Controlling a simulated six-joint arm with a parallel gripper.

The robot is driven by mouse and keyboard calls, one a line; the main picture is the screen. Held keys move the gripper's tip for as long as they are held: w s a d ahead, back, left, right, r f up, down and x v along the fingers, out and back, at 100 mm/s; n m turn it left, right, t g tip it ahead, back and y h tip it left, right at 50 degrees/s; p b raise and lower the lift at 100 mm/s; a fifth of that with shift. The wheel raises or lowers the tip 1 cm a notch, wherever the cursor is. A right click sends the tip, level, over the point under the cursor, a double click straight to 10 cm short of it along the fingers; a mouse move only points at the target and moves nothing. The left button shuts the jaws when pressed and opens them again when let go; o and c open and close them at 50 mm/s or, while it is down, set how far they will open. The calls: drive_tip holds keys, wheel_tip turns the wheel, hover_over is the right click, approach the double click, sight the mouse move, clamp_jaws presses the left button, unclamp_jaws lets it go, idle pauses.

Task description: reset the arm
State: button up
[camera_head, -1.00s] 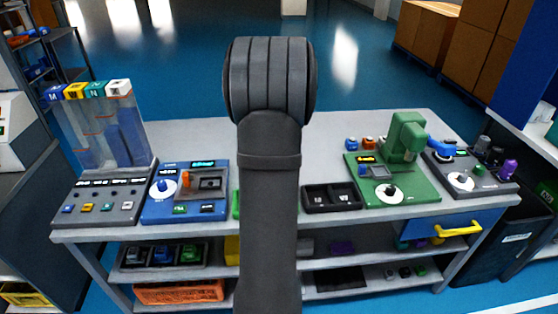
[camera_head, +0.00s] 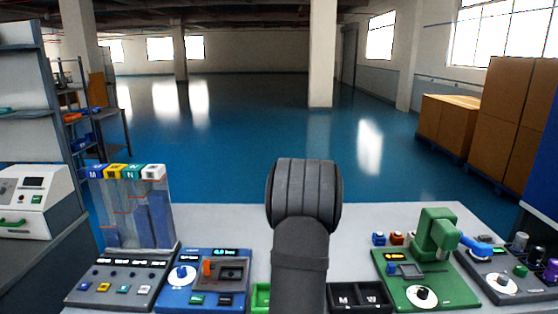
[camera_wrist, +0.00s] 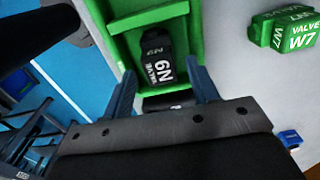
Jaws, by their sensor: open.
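My gripper (camera_wrist: 165,95) shows in the wrist view with its two blue fingers apart. Between and beyond the fingers is a black valve block (camera_wrist: 156,62) marked "VALVE N9" or "N6", lying in a green tray (camera_wrist: 195,40). I cannot tell from this view how far the fingertips are from the block; nothing is clamped. In the head view my arm rises in the middle of the picture and hides my gripper and part of the bench. A green edge (camera_head: 261,296) shows just left of the arm.
A green block marked "VALVE W7" (camera_wrist: 292,32) lies outside the tray. The bench (camera_head: 365,222) carries a blue station (camera_head: 215,262), a green press station (camera_head: 437,290), a grey station with clear tubes (camera_head: 125,280), and a black two-slot tray (camera_head: 362,296). Shelves stand left, boxes (camera_head: 492,100) right.

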drive_tip(key=shift+r, duration=0.45)
